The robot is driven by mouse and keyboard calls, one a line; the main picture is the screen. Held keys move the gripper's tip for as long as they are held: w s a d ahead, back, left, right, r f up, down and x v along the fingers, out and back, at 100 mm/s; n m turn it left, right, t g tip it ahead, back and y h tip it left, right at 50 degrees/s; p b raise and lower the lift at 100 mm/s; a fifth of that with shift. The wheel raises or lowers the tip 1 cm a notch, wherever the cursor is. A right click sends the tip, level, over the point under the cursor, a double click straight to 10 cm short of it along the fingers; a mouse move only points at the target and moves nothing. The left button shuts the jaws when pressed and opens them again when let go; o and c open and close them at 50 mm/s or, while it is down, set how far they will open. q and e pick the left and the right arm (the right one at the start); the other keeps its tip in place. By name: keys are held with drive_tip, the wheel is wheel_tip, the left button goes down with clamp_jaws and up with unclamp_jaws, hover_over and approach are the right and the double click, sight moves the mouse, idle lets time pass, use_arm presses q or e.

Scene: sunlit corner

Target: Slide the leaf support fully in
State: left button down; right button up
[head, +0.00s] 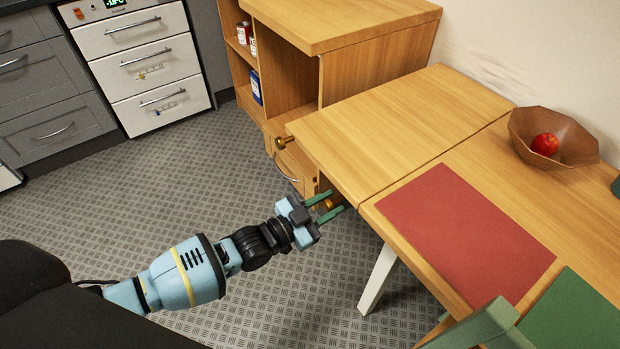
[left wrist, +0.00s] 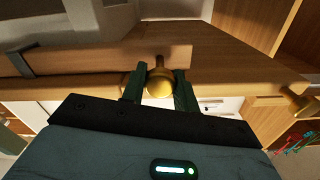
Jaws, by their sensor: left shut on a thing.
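The table leaf (head: 400,125) lies level with the main tabletop (head: 475,165), with a seam between them. Two brass knobs show at the leaf's near edge. The nearer knob (head: 330,203) sits between the green fingers of my left gripper (head: 328,207), which is shut on it. The left wrist view shows this knob (left wrist: 159,84) between the fingers, its stem running to a wooden bar (left wrist: 120,58) under the leaf. The farther knob (head: 283,142) is free and sticks out; it also shows in the left wrist view (left wrist: 296,103). How far the supports extend under the leaf is hidden.
A wooden cabinet (head: 340,30) with open shelves stands behind the leaf. A bowl (head: 562,150) with a red apple (head: 545,144) and a red mat (head: 465,235) are on the tabletop. A green chair (head: 485,325) is at bottom right. The floor left of the table is clear.

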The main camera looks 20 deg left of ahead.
use_arm(q)
drive_tip(key=s+d+p, duration=0.3)
drive_tip(key=s+d, duration=0.4)
drive_tip(key=d, duration=0.3)
drive_tip(key=shift+s, duration=0.35)
drive_tip(key=c, duration=1.1)
unclamp_jaws()
drive_tip(key=shift+s+d, duration=0.1)
drive_tip(key=shift+o, duration=0.2)
drive_tip(key=v, duration=0.7)
drive_tip(key=shift+s+a, duration=0.25)
drive_tip(key=shift+a, duration=0.1)
